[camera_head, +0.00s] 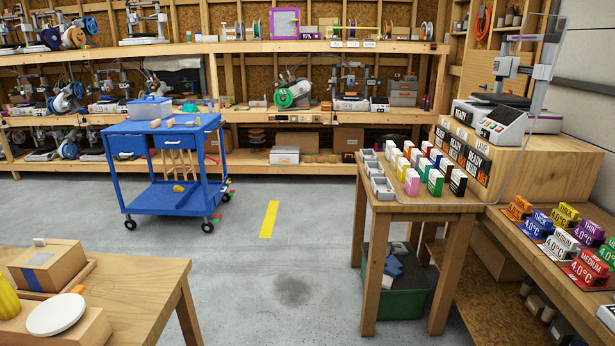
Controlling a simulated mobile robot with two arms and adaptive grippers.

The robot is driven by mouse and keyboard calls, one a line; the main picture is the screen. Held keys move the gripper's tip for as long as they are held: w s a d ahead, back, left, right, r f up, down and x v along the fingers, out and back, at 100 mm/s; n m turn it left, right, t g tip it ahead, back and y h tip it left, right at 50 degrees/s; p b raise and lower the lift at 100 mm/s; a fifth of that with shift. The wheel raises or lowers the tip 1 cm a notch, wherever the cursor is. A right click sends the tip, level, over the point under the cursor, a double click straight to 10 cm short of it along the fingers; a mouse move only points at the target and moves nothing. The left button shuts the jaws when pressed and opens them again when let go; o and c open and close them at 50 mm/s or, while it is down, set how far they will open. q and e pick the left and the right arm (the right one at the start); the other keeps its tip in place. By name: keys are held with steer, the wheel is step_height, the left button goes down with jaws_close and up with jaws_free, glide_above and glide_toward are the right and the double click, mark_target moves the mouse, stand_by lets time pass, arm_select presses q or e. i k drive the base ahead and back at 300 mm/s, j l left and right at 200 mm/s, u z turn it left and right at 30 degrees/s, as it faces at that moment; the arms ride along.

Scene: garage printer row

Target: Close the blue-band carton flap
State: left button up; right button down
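A cardboard carton (68,262) sits on the wooden table at the lower left. A blue band shows down its front side, and a grey-blue patch lies on its top. I cannot tell at this size whether a flap stands open. A small white piece (39,242) shows at the carton's back edge. Neither of my grippers is in view.
A white disc (55,314) and a yellow object (7,299) are near the carton on the wooden table (140,295). A blue cart (165,199) stands beyond, on open grey floor. A wooden stand (420,205) with coloured blocks is at right.

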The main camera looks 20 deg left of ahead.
mark_target(41, 256)
steer(key=i+u, duration=0.2)
steer(key=u, duration=0.25)
steer(key=i+u, duration=0.2)
steer(key=u, duration=0.25)
steer(key=i+l+u, duration=0.1)
steer(key=u, duration=0.3)
steer(key=i+l+u, duration=0.2)
steer(key=u, duration=0.25)
steer(key=i+l+u, duration=0.2)
steer(key=u, duration=0.25)
